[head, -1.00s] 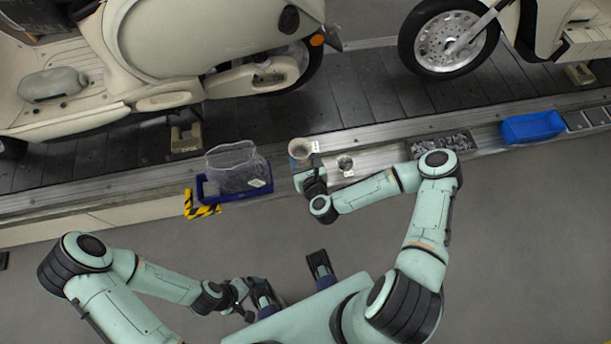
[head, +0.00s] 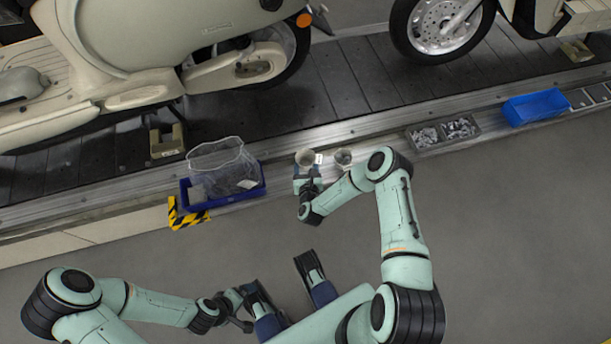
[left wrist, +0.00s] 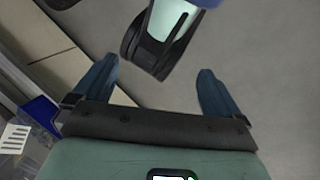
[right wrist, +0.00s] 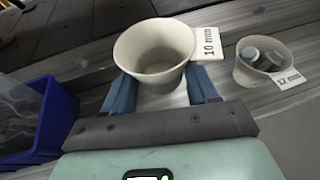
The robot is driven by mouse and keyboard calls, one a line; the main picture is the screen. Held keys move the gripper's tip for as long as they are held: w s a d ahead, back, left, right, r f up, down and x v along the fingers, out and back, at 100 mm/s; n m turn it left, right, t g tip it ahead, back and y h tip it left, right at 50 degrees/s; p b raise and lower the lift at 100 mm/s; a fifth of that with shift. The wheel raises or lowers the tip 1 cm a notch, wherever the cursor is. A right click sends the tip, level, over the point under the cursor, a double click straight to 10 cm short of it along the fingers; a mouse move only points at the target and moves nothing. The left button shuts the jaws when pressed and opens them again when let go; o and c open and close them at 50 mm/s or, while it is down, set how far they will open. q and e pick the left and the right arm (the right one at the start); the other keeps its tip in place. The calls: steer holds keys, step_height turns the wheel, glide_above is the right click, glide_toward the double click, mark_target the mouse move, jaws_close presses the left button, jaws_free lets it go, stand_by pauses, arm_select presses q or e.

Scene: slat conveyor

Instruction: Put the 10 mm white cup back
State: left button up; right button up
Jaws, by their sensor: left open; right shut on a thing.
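The white cup with the "10 mm" tag (right wrist: 158,55) is upright between the blue fingers of my right gripper (right wrist: 164,92) in the right wrist view, and its inside looks empty. In the head view the cup (head: 306,157) is at the ledge along the conveyor, with my right gripper (head: 306,178) shut on its near side. I cannot tell whether its base touches the ledge. My left gripper (left wrist: 158,92) is open and empty in the left wrist view, low over the floor near my base.
A second cup, tagged "12 mm" (right wrist: 262,62), stands right of the held cup with grey parts inside. A blue bin with a clear bag (head: 222,187) sits to the left.

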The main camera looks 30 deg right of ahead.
step_height(320, 180, down, 6)
steer(key=shift+f+b, duration=0.2)
steer(key=shift+b, duration=0.65)
arm_select(q)
steer(key=shift+t+y, duration=0.3)
steer(key=shift+t, duration=0.2)
steer(key=w+f, duration=0.1)
steer(key=w+a+f, duration=0.1)
steer(key=w, duration=0.1)
steer(key=shift+a+f, duration=0.2)
arm_select(e)
steer(key=shift+r, duration=0.1)
arm_select(q)
steer(key=shift+w+a+f, duration=0.2)
steer(key=shift+w+f, duration=0.1)
steer(key=shift+w, duration=0.1)
arm_select(e)
steer(key=shift+s+f, duration=0.1)
steer(key=shift+f, duration=0.3)
